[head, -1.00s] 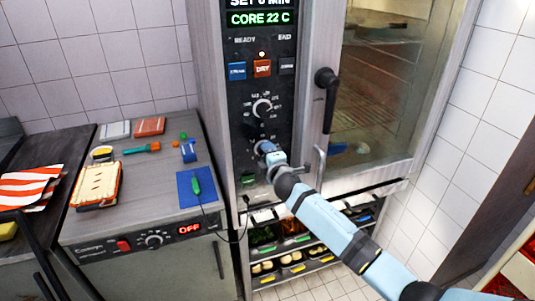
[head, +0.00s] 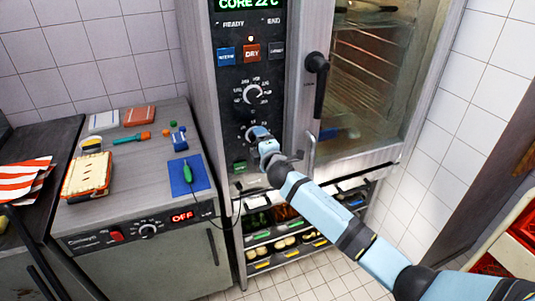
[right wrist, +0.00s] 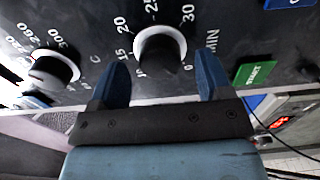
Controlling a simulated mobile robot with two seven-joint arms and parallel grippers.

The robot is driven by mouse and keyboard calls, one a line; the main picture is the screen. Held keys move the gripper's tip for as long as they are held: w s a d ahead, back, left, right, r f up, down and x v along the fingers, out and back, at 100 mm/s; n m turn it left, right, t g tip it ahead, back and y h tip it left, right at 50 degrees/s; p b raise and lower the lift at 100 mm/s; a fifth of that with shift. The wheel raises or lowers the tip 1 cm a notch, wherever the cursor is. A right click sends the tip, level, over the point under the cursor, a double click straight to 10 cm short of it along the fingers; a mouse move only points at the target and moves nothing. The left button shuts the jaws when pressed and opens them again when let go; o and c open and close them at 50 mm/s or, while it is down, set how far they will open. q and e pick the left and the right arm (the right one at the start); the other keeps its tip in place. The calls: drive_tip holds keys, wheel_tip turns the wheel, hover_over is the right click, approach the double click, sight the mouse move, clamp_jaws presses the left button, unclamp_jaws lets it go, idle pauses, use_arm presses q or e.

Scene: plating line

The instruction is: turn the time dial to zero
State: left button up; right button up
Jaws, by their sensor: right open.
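The time dial (right wrist: 160,48) is a dark knob with a pale rim on the black oven panel, with printed numbers including 20 and 30 and the word MIN. In the head view the time dial (head: 248,131) is partly hidden by my right gripper (head: 263,140). In the right wrist view my right gripper (right wrist: 163,72) is open, with one blue finger on each side of the dial's near part. I cannot tell whether the fingers touch it. The dial's pointer is not clear. My left gripper is not in view.
The temperature dial (head: 253,94) sits above the time dial. A green START button (right wrist: 256,74) is close to the right finger in the wrist view. A counter (head: 130,180) with small items stands left.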

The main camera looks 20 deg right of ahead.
drive_tip(key=s+b, duration=0.1)
drive_tip(key=s, duration=1.1)
drive_tip(key=shift+s+d, duration=0.2)
drive_tip(key=shift+s, duration=0.15)
drive_tip(key=s+a+f+m+g+y+p, duration=0.1)
drive_tip(key=s+f+m, duration=0.4)
drive_tip(key=s, duration=0.6)
drive_tip(key=s+a+f+m+g+p, duration=0.1)
drive_tip(key=s+f+m+g, duration=0.2)
drive_tip(key=s+f, duration=0.6)
drive_tip(key=s+a+f+m+g+y+p, duration=0.1)
drive_tip(key=s+a+f+m+g, duration=0.1)
drive_tip(key=s+f+m, duration=0.5)
drive_tip(key=s+f+g, duration=0.1)
drive_tip(key=s, duration=0.5)
drive_tip(key=shift+m+y, duration=0.3)
drive_tip(key=shift+f, duration=0.1)
